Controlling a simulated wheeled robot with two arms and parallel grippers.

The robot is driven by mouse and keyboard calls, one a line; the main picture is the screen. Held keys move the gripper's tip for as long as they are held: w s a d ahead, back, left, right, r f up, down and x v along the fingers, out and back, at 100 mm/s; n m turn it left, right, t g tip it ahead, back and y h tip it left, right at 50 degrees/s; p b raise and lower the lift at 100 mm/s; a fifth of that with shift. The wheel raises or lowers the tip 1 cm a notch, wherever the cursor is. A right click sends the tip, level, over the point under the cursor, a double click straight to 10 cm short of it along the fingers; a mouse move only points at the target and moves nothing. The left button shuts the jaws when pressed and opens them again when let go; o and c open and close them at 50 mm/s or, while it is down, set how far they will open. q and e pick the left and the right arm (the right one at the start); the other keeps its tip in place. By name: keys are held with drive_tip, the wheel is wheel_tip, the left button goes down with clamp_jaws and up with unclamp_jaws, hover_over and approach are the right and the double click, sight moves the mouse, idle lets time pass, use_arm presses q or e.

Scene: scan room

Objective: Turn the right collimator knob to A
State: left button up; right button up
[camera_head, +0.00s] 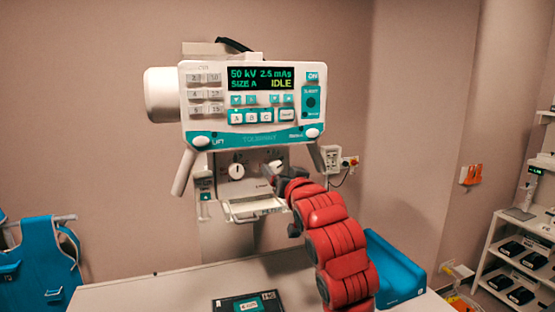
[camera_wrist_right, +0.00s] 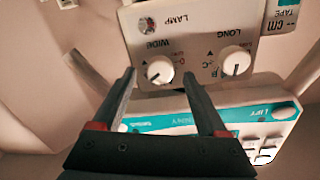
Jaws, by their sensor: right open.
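The collimator panel below the control console carries two white round knobs. The right knob (camera_head: 277,164) is partly covered by my right gripper (camera_head: 270,173) in the head view. In the right wrist view, which is upside down, this knob (camera_wrist_right: 160,69) is the left one, by the WIDE label. My right gripper (camera_wrist_right: 158,67) is open, its two fingertips on either side of this knob in the picture; I cannot tell whether they touch it. A dark pointer line shows on the knob, but its letter is unclear. The left knob (camera_head: 237,171) also shows in the wrist view (camera_wrist_right: 235,62). My left gripper is not in view.
The console (camera_head: 250,140) reads 50 kV, 2.5 mAs, size A, IDLE, just above the knobs. Slanted handles (camera_head: 184,172) flank the panel. A tray-like ledge (camera_head: 255,210) juts out below. A table (camera_head: 180,290) bears a blue block (camera_head: 398,270).

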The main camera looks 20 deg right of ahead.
sight(277, 164)
drive_tip(key=shift+w+p, duration=0.35)
drive_tip(key=shift+w, duration=0.9)
clamp_jaws()
